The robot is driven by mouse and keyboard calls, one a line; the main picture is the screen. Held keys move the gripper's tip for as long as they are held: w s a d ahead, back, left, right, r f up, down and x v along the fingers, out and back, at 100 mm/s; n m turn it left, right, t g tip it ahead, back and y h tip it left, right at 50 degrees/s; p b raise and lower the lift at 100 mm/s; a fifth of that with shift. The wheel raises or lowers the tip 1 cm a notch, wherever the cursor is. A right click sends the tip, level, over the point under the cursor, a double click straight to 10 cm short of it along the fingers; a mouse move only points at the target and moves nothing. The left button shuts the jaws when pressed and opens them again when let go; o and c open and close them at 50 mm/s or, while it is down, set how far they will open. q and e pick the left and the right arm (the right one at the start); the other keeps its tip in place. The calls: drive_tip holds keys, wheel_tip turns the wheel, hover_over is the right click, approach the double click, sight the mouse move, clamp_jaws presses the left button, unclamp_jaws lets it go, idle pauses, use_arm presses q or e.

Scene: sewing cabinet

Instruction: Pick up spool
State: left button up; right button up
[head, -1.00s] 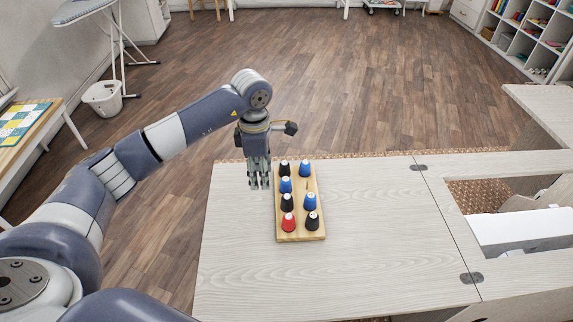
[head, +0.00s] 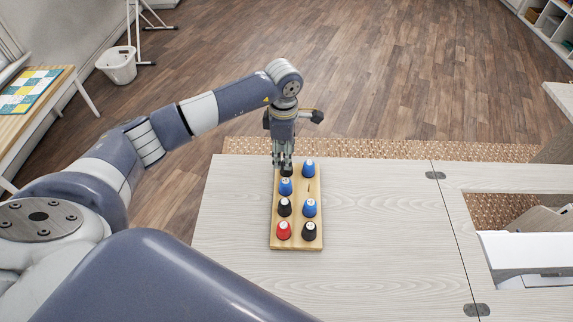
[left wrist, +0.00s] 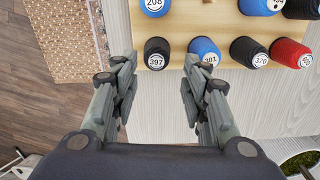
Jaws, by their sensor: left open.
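My left gripper (head: 282,163) is open and points down at the far left end of the wooden spool rack (head: 274,217). In the left wrist view, its two fingers (left wrist: 160,66) stand apart with nothing between them. A black spool labelled 397 (left wrist: 156,52) stands just ahead of the gap between the fingertips. In the head view this black spool (head: 286,172) is partly hidden by the gripper. Beside it in the row are a blue spool (left wrist: 205,50), a black spool (left wrist: 248,51) and a red spool (left wrist: 290,52). My right gripper is out of view.
The other row holds a blue spool (head: 308,169), an empty peg (head: 308,188), another blue spool (head: 309,208) and a black spool (head: 309,231). The pale tabletop (head: 375,225) is clear around the rack. A cabinet opening (head: 500,212) lies to the right.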

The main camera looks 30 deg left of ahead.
use_arm(q)
drive_tip(key=shift+w+f, duration=0.1)
drive_tip(key=shift+f, duration=0.25)
drive_tip(key=f, duration=0.1)
drive_tip(key=f+p, duration=0.1)
drive_tip(key=f, duration=0.1)
drive_tip(key=f+p, duration=0.1)
drive_tip(key=f, duration=0.1)
drive_tip(key=shift+w+d, duration=0.2)
drive_tip(key=shift+w, duration=0.05)
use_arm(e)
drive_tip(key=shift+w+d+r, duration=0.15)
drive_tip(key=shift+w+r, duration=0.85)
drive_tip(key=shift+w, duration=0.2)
use_arm(q)
drive_tip(key=c, duration=0.6)
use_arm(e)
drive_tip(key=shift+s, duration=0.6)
